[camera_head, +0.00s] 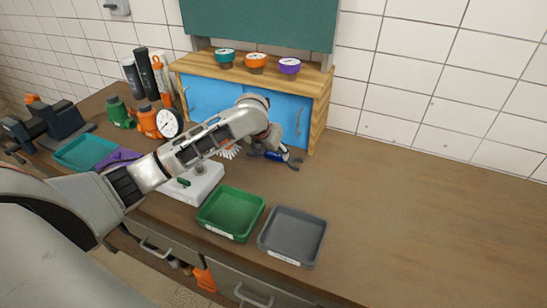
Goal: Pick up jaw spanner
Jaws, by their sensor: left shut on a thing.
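My left arm reaches in from the left across the workbench, and its gripper (264,150) is in front of the blue cabinet. The gripper is shut on the jaw spanner (294,162), which has a blue handle part and a grey open jaw pointing right. The fingers and wrist hide part of the spanner. I cannot tell whether the spanner touches the bench top. My right gripper is not in view.
A green tray (231,213) and a grey tray (292,235) stand near the front edge. A white box (194,184) is under my arm. The wooden-framed blue cabinet (205,98) stands behind. The bench's right side is clear.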

